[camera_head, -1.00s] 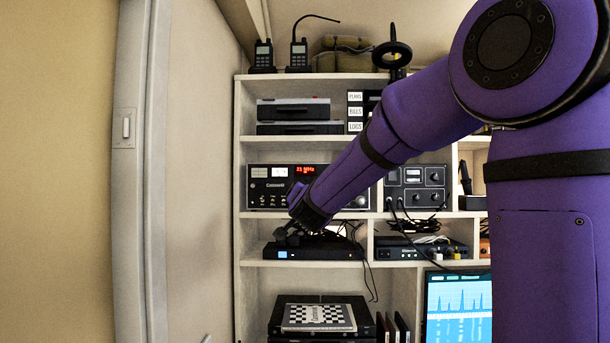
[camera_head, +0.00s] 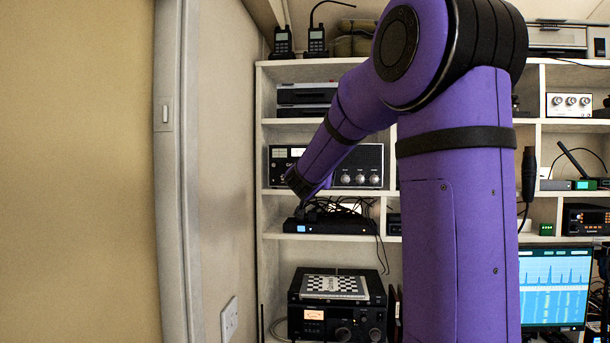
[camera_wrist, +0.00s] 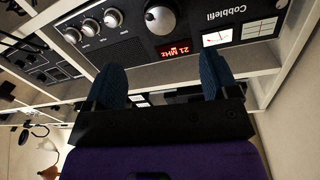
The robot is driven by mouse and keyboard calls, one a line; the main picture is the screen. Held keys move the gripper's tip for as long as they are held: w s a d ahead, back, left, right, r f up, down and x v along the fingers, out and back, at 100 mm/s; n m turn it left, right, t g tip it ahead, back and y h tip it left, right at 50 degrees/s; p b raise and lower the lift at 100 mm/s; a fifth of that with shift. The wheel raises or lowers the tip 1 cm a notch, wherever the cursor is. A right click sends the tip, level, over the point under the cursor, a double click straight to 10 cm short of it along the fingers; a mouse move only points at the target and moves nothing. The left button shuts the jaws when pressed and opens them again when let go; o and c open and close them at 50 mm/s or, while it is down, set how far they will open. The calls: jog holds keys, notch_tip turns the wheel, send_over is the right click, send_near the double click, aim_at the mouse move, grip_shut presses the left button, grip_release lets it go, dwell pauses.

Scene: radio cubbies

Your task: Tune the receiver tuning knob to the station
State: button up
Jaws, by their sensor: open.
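The receiver is a dark radio on the middle-left shelf, marked "Cobblefil" in the wrist view, where it shows upside down. Its face carries a large silver knob (camera_wrist: 160,17), which looks like the tuning knob, and a red display (camera_wrist: 180,50) reading 21 MHz. A lit meter (camera_wrist: 217,38) and several small knobs flank them. In the head view my arm covers the middle of the receiver (camera_head: 372,157), including the big knob. My gripper (camera_wrist: 161,42) is open and empty, its blue fingers on either side of the large knob in the picture; contact cannot be told.
A flat black box (camera_head: 330,226) with loose cables sits on the shelf just below the gripper. Lower down is another radio (camera_head: 335,312) with a checkered board (camera_head: 335,284) on top. A monitor (camera_head: 552,285) stands at right. Shelf boards and uprights surround the receiver.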

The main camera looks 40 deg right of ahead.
jog(key=x, duration=1)
jog(key=shift+w, duration=0.1)
jog(key=c, duration=0.9)
jog(key=shift+m, duration=0.9)
jog(key=o, duration=0.9)
jog(key=shift+a, duration=0.1)
